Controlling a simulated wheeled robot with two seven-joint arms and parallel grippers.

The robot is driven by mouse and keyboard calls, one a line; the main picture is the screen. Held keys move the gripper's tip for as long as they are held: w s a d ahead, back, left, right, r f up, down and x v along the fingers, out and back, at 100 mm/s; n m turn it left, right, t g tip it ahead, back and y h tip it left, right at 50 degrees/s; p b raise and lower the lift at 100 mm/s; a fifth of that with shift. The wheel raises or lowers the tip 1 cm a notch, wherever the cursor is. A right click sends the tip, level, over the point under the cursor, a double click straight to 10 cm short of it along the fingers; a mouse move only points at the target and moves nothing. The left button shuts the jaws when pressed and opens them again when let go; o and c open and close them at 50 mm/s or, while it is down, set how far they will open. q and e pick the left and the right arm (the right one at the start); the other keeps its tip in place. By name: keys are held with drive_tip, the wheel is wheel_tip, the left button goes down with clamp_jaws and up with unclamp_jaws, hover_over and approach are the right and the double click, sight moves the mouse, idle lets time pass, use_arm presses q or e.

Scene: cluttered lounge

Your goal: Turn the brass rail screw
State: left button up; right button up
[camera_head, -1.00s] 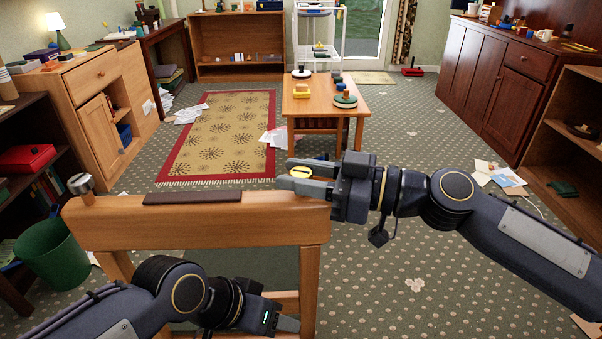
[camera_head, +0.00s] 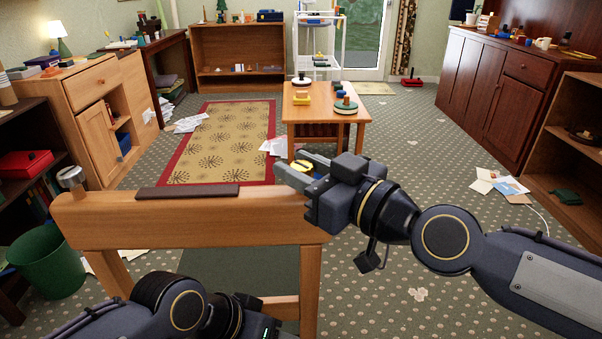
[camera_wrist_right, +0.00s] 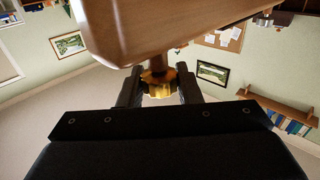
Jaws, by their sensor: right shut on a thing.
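The brass rail screw (camera_wrist_right: 157,84) has a lobed golden head on a dark shaft at the wooden rail (camera_wrist_right: 180,25) in the right wrist view. My right gripper (camera_wrist_right: 158,90) is shut on the head, with one dark finger on each side. In the head view, the right gripper (camera_head: 298,175) is at the right end of the rail (camera_head: 180,215), and the yellow screw head (camera_head: 304,167) shows partly between its fingers. My left gripper (camera_head: 272,334) is at the bottom edge, mostly cut off, and its fingertips are hidden.
A dark strip (camera_head: 188,191) lies on the rail top, and a silver knob (camera_head: 71,178) stands at its left end. A green bin (camera_head: 47,262) is at the left. A low table (camera_head: 325,111) with toys stands beyond. Carpet at the right is mostly clear.

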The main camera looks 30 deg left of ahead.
drive_tip(key=m+t+h+p, duration=0.1)
drive_tip(key=m+t+p, duration=0.1)
drive_tip(key=p, duration=0.1)
drive_tip(key=m+t+h+p, duration=0.2)
drive_tip(key=t+p, duration=0.1)
drive_tip(key=m+t+h+p, duration=0.1)
drive_tip(key=m+t+p, duration=0.1)
drive_tip(key=t+p, duration=0.1)
drive_tip(key=shift+s+r+h, duration=0.15)
drive_tip(key=shift+r+h, duration=0.1)
drive_tip(key=shift+h, duration=0.05)
drive_tip(key=shift+f+m+t+h+p, duration=0.2)
drive_tip(key=shift+m+t+h+p, duration=1.05)
drive_tip(key=shift+h, duration=0.25)
drive_tip(key=shift+f, duration=0.1)
drive_tip(key=o, duration=1)
drive_tip(key=shift+w, duration=0.2)
drive_tip(key=shift+c, duration=0.2)
drive_tip(key=shift+d, duration=0.1)
